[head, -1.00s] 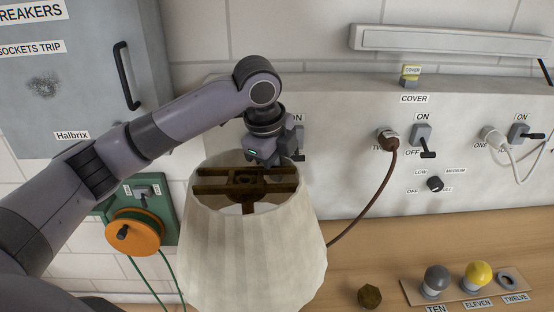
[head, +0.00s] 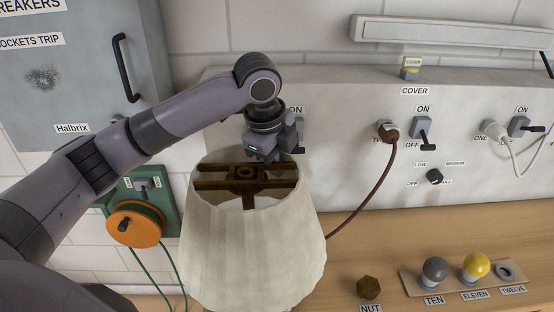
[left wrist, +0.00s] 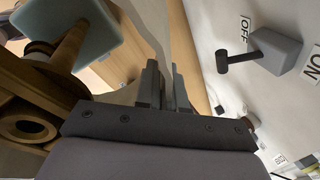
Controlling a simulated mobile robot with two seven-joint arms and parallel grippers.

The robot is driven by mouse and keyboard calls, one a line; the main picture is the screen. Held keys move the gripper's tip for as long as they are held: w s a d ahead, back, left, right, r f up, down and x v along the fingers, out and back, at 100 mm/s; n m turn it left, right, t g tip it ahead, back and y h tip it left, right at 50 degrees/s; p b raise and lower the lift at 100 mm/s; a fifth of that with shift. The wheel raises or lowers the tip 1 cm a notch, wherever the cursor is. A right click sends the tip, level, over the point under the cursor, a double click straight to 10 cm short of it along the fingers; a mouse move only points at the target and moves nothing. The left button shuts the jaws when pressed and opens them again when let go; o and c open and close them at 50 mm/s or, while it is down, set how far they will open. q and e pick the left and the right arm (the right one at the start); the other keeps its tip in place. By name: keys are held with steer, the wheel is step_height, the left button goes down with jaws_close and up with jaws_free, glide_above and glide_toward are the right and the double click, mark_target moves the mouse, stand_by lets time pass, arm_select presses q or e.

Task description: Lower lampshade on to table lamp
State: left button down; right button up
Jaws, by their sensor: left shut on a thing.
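A cream pleated lampshade (head: 255,240) stands upright in the head view, with a brown cross-bar fitting (head: 246,173) and central ring inside its top. My left gripper (head: 270,158) is shut on the shade's back rim. In the left wrist view my left gripper's fingers (left wrist: 162,90) pinch the thin shade wall (left wrist: 165,35), and the brown ring (left wrist: 28,127) shows at the left. A brown post with a pale green block (left wrist: 85,35) shows beyond it; I cannot tell whether this is the table lamp. In the head view the shade hides the lamp. My right gripper is not in view.
A brown cord (head: 365,203) runs from a wall plug behind the shade. A brown nut (head: 369,288) and a holder with grey (head: 435,271) and yellow bulbs (head: 477,265) sit on the wooden counter (head: 400,245) at right. An orange cable reel (head: 135,224) is at left.

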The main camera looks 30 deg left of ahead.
arm_select(q)
steer(key=shift+f, duration=0.1)
steer(key=c, duration=1.1)
jaws_free()
steer(key=shift+c, duration=0.2)
steer(key=v, duration=0.7)
